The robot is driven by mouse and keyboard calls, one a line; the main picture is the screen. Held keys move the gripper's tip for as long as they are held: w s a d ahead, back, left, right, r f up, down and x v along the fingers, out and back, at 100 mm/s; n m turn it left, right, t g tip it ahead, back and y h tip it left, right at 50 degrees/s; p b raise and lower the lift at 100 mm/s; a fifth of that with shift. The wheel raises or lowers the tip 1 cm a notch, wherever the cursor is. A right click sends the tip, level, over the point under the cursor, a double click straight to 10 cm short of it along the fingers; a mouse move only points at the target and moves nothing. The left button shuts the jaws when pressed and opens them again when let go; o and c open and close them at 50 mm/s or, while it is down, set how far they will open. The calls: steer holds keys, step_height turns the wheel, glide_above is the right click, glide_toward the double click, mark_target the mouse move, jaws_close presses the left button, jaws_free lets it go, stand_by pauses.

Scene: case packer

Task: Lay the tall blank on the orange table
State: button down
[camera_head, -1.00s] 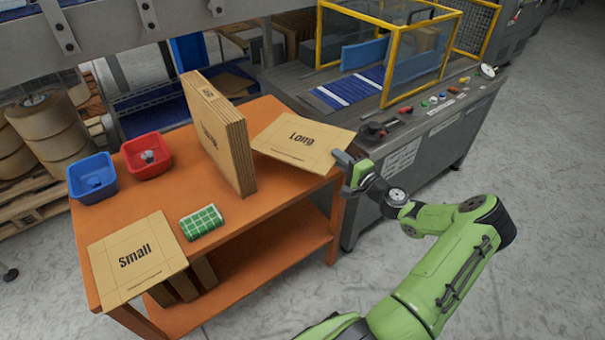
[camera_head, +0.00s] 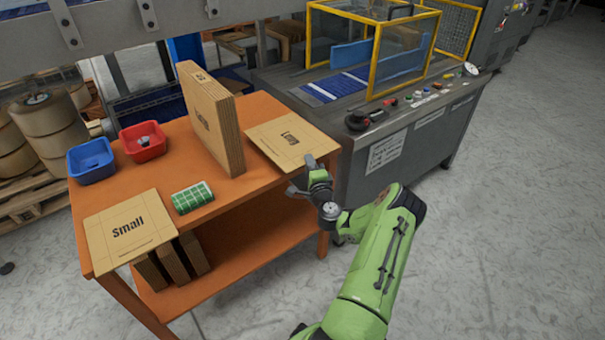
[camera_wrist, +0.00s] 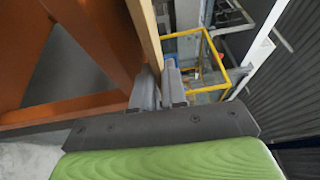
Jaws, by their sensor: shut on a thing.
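The flat tan blank marked "Long" (camera_head: 272,137) is at the right end of the orange table (camera_head: 262,108), level or nearly so. I cannot tell whether it rests fully on the top. No label reads "tall". My gripper (camera_head: 306,175) is at the blank's near edge, by the table's front right. In the wrist view, my gripper's fingers (camera_wrist: 160,88) are shut on the thin tan board (camera_wrist: 146,35), seen edge-on. The fingertips' contact is partly hidden in the head view.
An upright stack of blanks (camera_head: 214,125) stands left of the Long blank. A blank marked "Small" (camera_head: 128,228), a green checked item (camera_head: 192,197), a blue bin (camera_head: 91,160) and a red bin (camera_head: 143,142) are further left. A grey machine (camera_head: 420,125) stands to the right.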

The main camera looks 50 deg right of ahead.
steer(key=shift+f+b, duration=0.7)
steer(key=shift+f, duration=1.15)
steer(key=c, duration=1.2)
jaws_free()
steer(key=shift+o, duration=0.2)
